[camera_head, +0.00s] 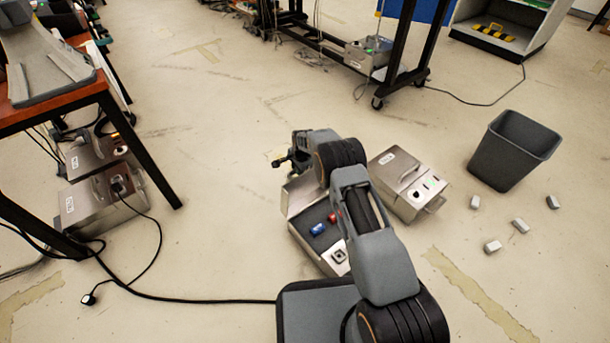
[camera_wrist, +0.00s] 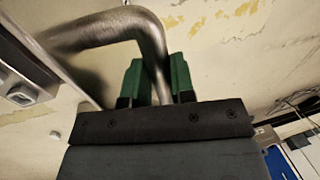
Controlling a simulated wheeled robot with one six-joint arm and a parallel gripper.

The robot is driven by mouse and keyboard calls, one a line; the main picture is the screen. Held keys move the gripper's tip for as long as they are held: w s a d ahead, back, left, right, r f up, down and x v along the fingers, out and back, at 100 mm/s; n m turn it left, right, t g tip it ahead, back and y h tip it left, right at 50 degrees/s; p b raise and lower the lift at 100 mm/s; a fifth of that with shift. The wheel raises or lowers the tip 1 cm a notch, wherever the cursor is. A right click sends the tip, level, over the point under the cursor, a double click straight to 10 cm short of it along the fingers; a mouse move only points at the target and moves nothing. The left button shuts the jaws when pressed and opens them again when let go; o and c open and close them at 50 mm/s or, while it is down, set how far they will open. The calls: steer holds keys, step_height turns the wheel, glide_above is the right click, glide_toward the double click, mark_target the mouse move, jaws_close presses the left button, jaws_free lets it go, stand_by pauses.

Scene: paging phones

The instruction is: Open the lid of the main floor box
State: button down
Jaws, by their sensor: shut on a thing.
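A metal floor box (camera_head: 333,262) stands in front of me, partly hidden by my arm. Its dark interior shows, with a blue piece (camera_head: 318,229) and a red piece in it. A pale metal panel, seemingly its raised lid (camera_head: 299,192), stands at its far left side. My gripper (camera_head: 285,161) is beyond that panel in the head view. In the wrist view, its green fingers (camera_wrist: 160,82) are shut on a bent metal handle (camera_wrist: 115,27). A metal plate with a bolt (camera_wrist: 22,94) shows at the left. I cannot read the box's label.
A second metal box (camera_head: 402,184) stands close on the right. A dark bin (camera_head: 513,150) and several small pale blocks are farther right. A table (camera_head: 70,105) with metal boxes under it is at the left. A black cable (camera_head: 200,300) crosses the floor. The floor beyond is mostly clear.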

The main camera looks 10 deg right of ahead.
steer(key=shift+w+a+f+b, duration=0.2)
steer(key=shift+w+b, duration=0.15)
steer(key=shift+w, duration=0.1)
steer(key=shift+w+a+f+b, duration=0.2)
steer(key=shift+w+b, duration=0.1)
steer(key=shift+w, duration=0.1)
steer(key=shift+d+r, duration=0.1)
steer(key=c, duration=1.2)
jaws_free()
steer(key=shift+d, duration=0.1)
steer(key=shift+c, duration=0.2)
steer(key=shift+o, duration=1.4)
